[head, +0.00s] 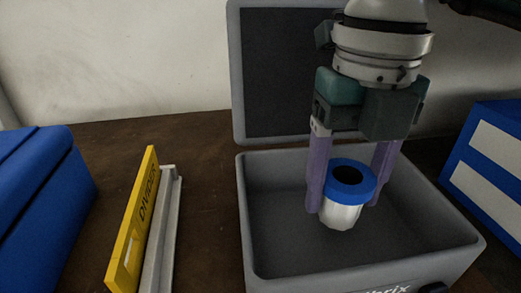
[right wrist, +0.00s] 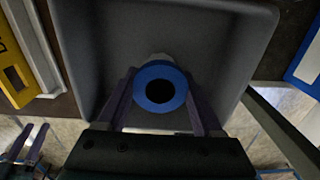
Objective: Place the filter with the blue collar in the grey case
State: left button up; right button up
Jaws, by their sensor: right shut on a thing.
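The filter (head: 341,212) is a white cylinder with a blue collar (head: 353,172) and a dark round opening on top. It is upright. My right gripper (head: 345,200) points down with its purple fingers on either side of the filter, shut on it. The filter is inside the outline of the open grey case (head: 282,262); I cannot tell whether its base touches the case floor. In the right wrist view the blue collar (right wrist: 160,87) sits between the fingers, over the case (right wrist: 226,45). My left gripper is not in the head view.
The case lid (head: 240,75) stands open at the back. A yellow divider (head: 132,225) stands in a pale holder (head: 166,225) left of the case. A blue box (head: 45,190) is at the far left, and a blue box with white panels (head: 490,165) at the right.

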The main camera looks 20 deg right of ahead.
aim_at(340, 208)
notch_tip(340, 208, down, 4)
jog(key=shift+r, duration=0.25)
jog(key=shift+b, duration=0.35)
jog(key=shift+f, duration=0.2)
jog(key=o, duration=1.5)
jog(key=shift+r, duration=0.1)
jog(key=shift+c, duration=0.2)
jog(key=shift+r, duration=0.25)
notch_tip(340, 208, up, 12)
jog(key=shift+f+p, duration=0.1)
jog(key=shift+p, duration=0.95)
